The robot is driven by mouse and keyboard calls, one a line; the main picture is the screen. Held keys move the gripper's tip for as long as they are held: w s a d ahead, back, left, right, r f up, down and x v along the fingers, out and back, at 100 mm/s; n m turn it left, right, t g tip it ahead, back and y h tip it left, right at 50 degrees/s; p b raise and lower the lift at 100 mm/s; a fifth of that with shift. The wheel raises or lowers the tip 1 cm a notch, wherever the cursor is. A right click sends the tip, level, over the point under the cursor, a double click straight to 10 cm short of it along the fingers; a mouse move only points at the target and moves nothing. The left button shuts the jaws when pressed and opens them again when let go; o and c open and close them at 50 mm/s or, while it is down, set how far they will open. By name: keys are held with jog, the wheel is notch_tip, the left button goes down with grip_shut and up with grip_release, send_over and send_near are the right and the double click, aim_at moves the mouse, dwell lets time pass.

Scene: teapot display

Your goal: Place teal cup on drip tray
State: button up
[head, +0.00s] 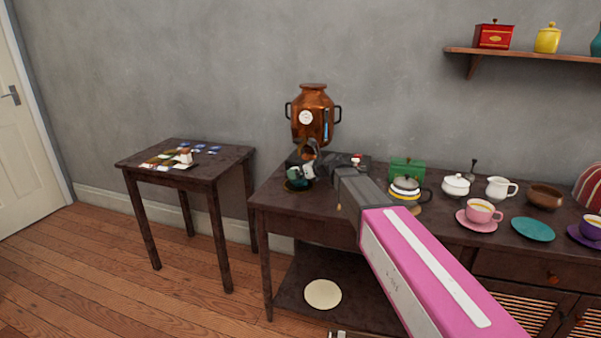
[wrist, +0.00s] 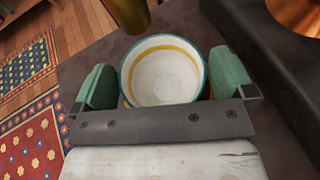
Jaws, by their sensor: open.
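The teal cup (wrist: 165,75), white inside with a yellow band and a teal rim, is seen from above in the wrist view, empty. My gripper (wrist: 165,88) is open, with one green finger pad on each side of the cup. A gap shows beside the left pad; contact on the right cannot be told. In the head view my gripper is small and dark beside the copper urn (head: 313,112).
The urn's dark base (wrist: 265,60) stands to the right.

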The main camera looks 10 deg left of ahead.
jog(key=v, duration=1.1)
jog(key=shift+s+d+r, duration=0.2)
jog(key=shift+d+r, duration=0.05)
jog(key=shift+d, duration=0.05)
